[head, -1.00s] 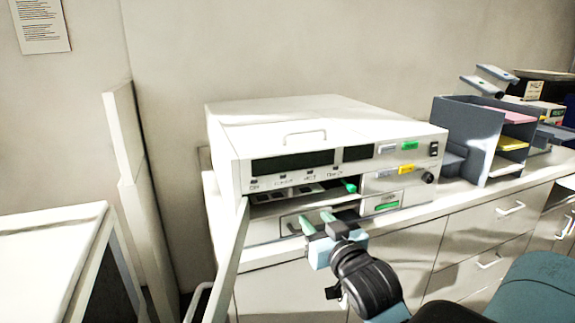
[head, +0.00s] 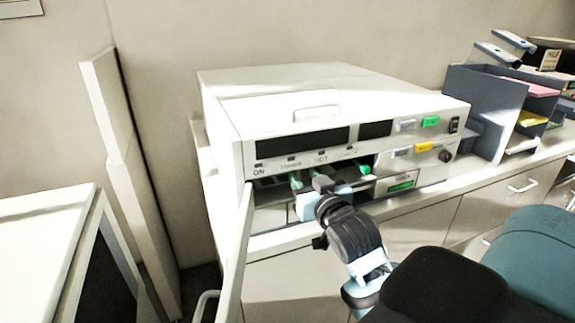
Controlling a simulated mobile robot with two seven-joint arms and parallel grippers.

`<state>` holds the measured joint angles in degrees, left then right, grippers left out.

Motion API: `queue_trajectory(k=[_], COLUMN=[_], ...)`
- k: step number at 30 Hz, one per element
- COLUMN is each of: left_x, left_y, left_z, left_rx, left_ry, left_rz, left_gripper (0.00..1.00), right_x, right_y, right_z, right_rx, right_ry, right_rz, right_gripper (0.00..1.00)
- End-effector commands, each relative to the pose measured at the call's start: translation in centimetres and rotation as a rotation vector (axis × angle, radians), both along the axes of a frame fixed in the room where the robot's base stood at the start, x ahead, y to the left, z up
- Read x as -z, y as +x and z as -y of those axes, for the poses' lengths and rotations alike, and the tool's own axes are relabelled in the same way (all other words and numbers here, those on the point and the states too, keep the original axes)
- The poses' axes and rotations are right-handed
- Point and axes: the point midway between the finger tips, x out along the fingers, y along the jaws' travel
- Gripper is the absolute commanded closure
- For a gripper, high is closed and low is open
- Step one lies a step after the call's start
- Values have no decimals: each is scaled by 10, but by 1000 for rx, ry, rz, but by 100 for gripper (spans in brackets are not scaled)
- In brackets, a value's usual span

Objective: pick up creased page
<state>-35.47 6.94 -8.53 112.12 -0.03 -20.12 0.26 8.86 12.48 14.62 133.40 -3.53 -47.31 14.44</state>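I cannot make out a creased page; the inside of the printer is dark and partly hidden by my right gripper. The white printer (head: 215,130) stands on the counter with its front door (head: 236,250) swung open to the left. My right gripper (head: 307,178) reaches into the low front opening (head: 270,193). Its fingers look apart, with pale green tips, and I see nothing between them. A green lever (head: 364,169) shows inside, right of the fingers. My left gripper is not in view.
The open door stands close to the left of my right gripper. A grey paper organiser (head: 488,105) with coloured sheets stands right of the printer. White drawers (head: 500,195) are below the counter. A white cabinet (head: 45,240) stands at the left.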

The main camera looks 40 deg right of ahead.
Motion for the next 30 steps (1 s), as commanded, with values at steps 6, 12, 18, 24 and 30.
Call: queue_trajectory(k=[6, 12, 18, 24, 30], left_x=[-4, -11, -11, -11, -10], left_y=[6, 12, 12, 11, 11], left_z=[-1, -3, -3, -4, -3], left_rx=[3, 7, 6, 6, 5], left_ry=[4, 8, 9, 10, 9], left_rz=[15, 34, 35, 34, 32], left_gripper=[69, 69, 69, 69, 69], right_x=[-2, -3, -1, 0, 0], right_y=[9, 35, 50, 51, 51], right_z=[1, 5, 9, 10, 10], right_rx=[0, 0, 0, -1, -1], right_ry=[0, 0, 0, 0, 0], right_rz=[2, 4, 1, 0, 0], right_gripper=[64, 64, 64, 64, 82])
